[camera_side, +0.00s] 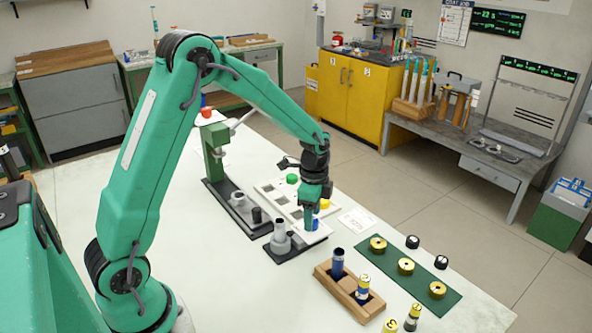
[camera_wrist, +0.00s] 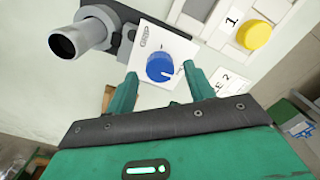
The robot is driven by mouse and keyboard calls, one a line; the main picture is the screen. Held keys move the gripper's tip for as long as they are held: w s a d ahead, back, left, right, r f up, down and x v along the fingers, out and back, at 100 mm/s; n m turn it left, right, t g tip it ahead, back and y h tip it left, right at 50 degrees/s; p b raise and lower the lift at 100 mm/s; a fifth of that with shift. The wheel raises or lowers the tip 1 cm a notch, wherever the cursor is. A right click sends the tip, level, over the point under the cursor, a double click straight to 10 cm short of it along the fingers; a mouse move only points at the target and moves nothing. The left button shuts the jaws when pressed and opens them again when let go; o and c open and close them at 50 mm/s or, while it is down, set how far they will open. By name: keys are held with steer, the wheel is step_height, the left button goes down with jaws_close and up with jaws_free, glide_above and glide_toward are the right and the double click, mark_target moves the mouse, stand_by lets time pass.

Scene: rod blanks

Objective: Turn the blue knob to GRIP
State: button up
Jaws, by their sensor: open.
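The blue knob (camera_wrist: 160,68) sits on a white plate (camera_wrist: 178,47) in the wrist view. A word that looks like GRIP is printed on the plate near its upper left edge. The knob's white pointer mark is on its lower right side, away from that word. My gripper (camera_wrist: 162,88) is open, with one green finger left of the knob and one right of it. The fingertips appear close to the knob; I cannot tell whether they touch it. In the side view my gripper (camera_side: 312,218) points down over the plate and largely hides the knob.
A grey cylinder fixture (camera_side: 280,240) stands beside the plate; it also shows in the wrist view (camera_wrist: 82,36). A yellow button (camera_wrist: 257,36) is on the other side. A wooden rod block (camera_side: 349,288) and a green mat (camera_side: 412,267) with yellow rings lie towards the right.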

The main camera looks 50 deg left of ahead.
steer(key=shift+f, duration=0.65)
steer(key=c, duration=1)
